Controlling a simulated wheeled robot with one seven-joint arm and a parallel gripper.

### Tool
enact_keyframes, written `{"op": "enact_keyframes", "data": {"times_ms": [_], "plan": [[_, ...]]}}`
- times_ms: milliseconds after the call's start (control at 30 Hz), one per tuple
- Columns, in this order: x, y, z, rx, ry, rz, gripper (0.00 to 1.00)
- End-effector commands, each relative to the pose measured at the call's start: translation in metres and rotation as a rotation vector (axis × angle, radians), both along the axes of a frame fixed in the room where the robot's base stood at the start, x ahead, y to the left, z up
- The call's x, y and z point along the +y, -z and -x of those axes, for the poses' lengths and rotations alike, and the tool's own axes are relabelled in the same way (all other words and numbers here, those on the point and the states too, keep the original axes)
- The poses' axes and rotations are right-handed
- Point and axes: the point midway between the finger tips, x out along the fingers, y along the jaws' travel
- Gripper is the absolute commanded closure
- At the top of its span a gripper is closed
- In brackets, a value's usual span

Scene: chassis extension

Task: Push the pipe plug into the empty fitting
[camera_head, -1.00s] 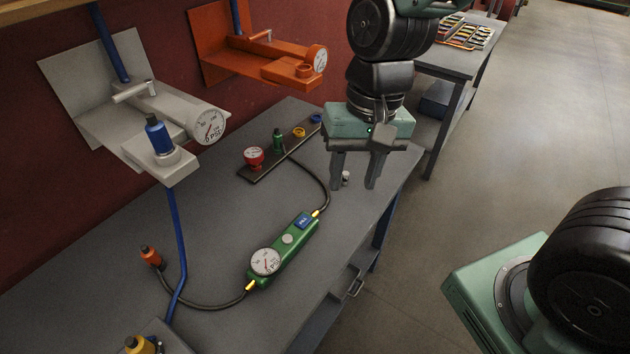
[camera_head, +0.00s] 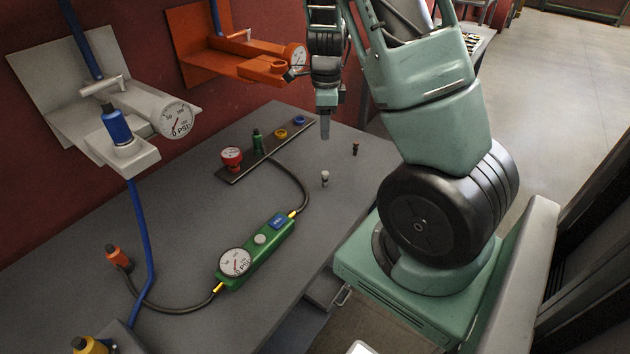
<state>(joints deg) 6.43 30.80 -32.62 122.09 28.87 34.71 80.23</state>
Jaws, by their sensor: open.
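The orange wall fitting (camera_head: 220,50) has a gauge on its right and a round socket (camera_head: 278,66) with no plug standing in it. The grey wall fitting (camera_head: 90,120) holds a blue plug (camera_head: 117,125) upright. A small pale plug-like piece (camera_head: 325,179) stands on the table. A small dark red piece (camera_head: 355,149) stands farther back on the right. I cannot tell which piece is the pipe plug. My gripper (camera_head: 325,133) points down above the back right of the table, right of the orange fitting, seen edge-on. It is open, with nothing visible between the fingers.
A green gauge tool (camera_head: 258,252) with a hose lies mid-table. A dark strip (camera_head: 240,172) at the back carries coloured fittings. An orange-capped piece (camera_head: 114,257) and a yellow-capped piece (camera_head: 88,345) stand front left. A blue pipe crosses the left side. The table's front middle is clear.

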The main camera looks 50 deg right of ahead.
Motion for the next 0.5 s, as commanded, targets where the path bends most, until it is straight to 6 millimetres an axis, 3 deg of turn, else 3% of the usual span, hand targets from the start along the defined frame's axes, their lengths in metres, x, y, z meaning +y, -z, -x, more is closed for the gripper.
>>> {"op": "enact_keyframes", "data": {"times_ms": [267,500], "plan": [[0.000,0.007,0.000,0.001,-0.002,-0.001,0.59],[0.001,0.052,0.002,0.005,-0.001,-0.004,0.59]]}}
